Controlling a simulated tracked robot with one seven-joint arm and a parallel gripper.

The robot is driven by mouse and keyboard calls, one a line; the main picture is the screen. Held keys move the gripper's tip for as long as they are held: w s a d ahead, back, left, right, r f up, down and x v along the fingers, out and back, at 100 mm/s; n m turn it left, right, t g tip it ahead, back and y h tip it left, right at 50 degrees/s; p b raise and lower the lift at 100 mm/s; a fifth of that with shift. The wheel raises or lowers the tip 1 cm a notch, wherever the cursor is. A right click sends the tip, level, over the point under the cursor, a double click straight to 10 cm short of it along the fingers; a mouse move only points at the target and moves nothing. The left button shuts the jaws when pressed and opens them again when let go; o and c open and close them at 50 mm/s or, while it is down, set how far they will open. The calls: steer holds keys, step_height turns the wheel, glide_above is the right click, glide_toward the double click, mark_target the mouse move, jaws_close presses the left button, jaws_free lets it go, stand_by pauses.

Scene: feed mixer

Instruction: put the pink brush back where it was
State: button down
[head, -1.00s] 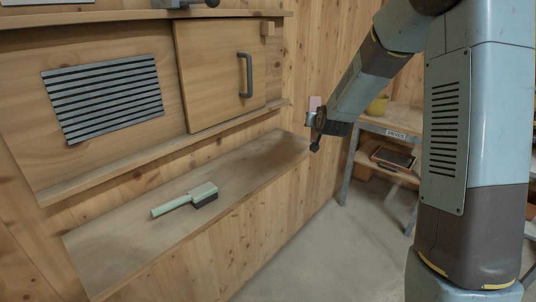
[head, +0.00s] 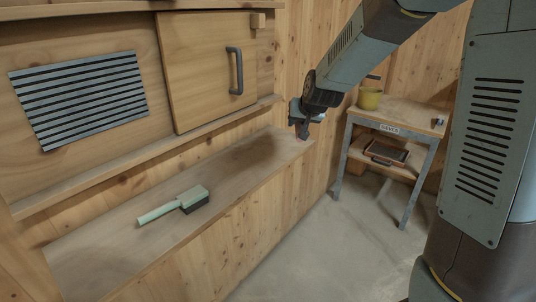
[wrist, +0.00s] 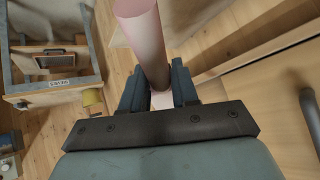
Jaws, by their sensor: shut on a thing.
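The pink brush (wrist: 140,28) shows in the wrist view as a smooth pale pink shaft. My gripper (wrist: 158,90) is shut on it, one dark finger on each side, and the shaft extends away past the fingertips. In the head view my gripper (head: 303,122) is at the far right end of the wooden ledge (head: 95,246), close to the plank wall. There I cannot make out the pink brush; my wrist and arm seem to hide it. A pale green brush (head: 174,205) with dark bristles lies on the ledge, well left of my gripper.
A slatted vent (head: 80,98) and a wooden sliding door (head: 200,70) with a dark handle are above the ledge. At right stands a table (head: 408,112) labelled "SIEVES", with a yellow bucket (head: 369,98) on top and a framed sieve (head: 386,152) below. The floor in front is clear.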

steer(key=shift+s+a+r+g, duration=0.15)
steer(key=shift+s+a+g, duration=0.15)
steer(key=shift+s, duration=0.3)
steer(key=shift+s+a+r+g, duration=0.1)
steer(key=shift+s+g, duration=0.05)
steer(key=shift+s, duration=0.25)
steer(key=shift+s+a+r+g, duration=0.1)
steer(key=shift+s+g, duration=0.05)
steer(key=shift+s, duration=0.2)
